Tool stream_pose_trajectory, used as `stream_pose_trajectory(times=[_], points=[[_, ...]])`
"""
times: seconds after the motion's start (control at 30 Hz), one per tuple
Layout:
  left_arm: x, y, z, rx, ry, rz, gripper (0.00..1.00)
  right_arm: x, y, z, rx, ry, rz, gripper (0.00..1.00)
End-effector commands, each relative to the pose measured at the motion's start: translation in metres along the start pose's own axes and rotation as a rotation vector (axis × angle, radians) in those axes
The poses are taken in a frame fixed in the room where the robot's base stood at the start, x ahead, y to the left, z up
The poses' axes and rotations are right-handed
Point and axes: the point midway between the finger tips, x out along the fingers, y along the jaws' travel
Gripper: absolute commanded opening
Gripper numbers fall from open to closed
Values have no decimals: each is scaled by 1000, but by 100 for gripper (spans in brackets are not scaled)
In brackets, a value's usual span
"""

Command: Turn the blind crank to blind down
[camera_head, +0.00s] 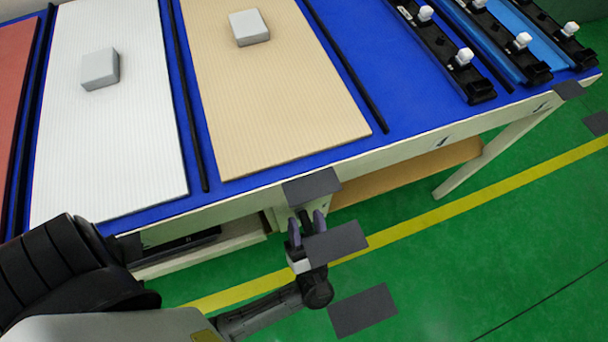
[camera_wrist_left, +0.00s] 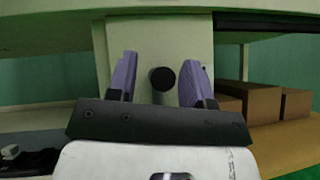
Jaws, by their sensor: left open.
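My left gripper (camera_head: 307,222) is in front of the table's front edge, below a dark grey plate (camera_head: 312,187). Its two purple fingers are apart. In the left wrist view, the open gripper (camera_wrist_left: 160,80) faces a pale upright post under the table. A round black knob (camera_wrist_left: 162,78) sits between the fingers, with a gap visible on each side; it looks like the end of the blind crank. The fingers are not closed on it. In the head view, the crank is hard to make out among the fingers. My right gripper is not in view.
The blue table (camera_head: 410,95) holds a white ribbed panel (camera_head: 110,150), a beige panel (camera_head: 280,100) and black rails with white knobs (camera_head: 464,57). Brown boxes (camera_wrist_left: 255,102) stand on a shelf below. Dark grey flat patches (camera_head: 362,310) show near the gripper. Green floor is clear at right.

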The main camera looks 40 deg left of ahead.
Motion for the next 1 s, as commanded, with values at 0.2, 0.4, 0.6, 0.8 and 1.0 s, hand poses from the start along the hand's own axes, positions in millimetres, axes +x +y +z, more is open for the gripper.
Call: stream_pose_trajectory(times=[0.2,0.4,0.6,0.8,1.0], points=[[4,0,2,1,0,1,46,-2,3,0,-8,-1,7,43],[4,0,2,0,0,1,46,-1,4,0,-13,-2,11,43],[4,0,2,0,0,1,29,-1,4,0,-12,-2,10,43],[4,0,2,0,0,1,10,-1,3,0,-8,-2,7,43],[4,0,2,1,0,0,0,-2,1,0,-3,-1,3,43]])
